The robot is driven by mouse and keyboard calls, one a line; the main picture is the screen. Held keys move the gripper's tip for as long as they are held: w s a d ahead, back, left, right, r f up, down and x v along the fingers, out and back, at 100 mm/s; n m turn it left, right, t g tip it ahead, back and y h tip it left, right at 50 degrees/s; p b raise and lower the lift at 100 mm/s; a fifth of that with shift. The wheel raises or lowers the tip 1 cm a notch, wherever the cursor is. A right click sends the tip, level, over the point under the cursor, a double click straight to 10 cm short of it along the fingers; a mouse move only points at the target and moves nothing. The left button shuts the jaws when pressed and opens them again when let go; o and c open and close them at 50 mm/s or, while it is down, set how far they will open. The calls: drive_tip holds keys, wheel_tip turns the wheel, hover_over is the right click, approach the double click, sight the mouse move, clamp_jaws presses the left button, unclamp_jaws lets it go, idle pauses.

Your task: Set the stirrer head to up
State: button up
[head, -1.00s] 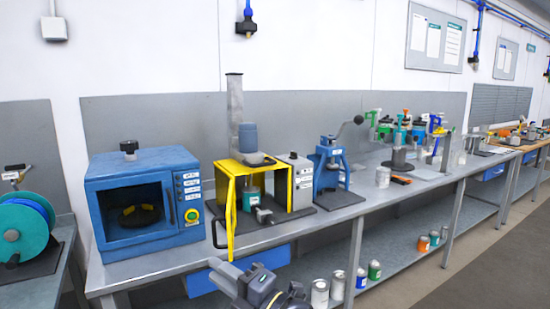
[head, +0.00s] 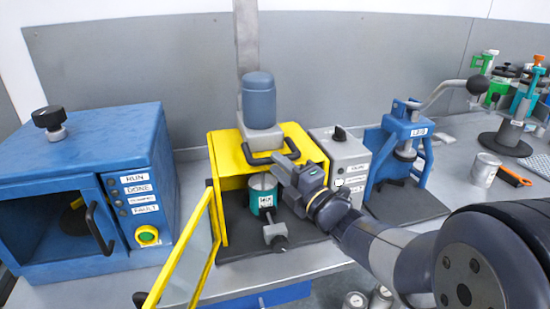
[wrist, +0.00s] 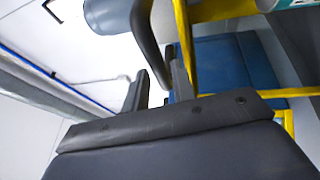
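The stirrer head is a blue-grey motor (head: 259,100) on a grey carriage (head: 262,132), fixed to a tall grey column (head: 246,40). It sits low on the column, just above the yellow guard frame (head: 222,165). A black bar handle (head: 262,160) sticks out from its front; in the wrist view the handle (wrist: 148,35) reaches down towards the gap between my fingers. My gripper (head: 284,174) is just below and in front of the handle. Its fingers (wrist: 160,85) are apart, and I see no grip on the handle. A teal-labelled can (head: 263,195) stands under the head.
The yellow guard door (head: 190,250) stands swung open at the front left. A blue oven (head: 85,190) is to the left. A grey control box (head: 342,160) and a blue lever press (head: 400,150) stand to the right.

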drive_tip(key=shift+w+a+r, duration=0.15)
drive_tip(key=shift+w+a, duration=0.1)
drive_tip(key=shift+w, duration=0.4)
drive_tip(key=shift+w+a+r, duration=0.15)
drive_tip(key=shift+w+a, duration=0.1)
drive_tip(key=shift+w, duration=0.35)
drive_tip(key=shift+c, duration=0.5)
clamp_jaws()
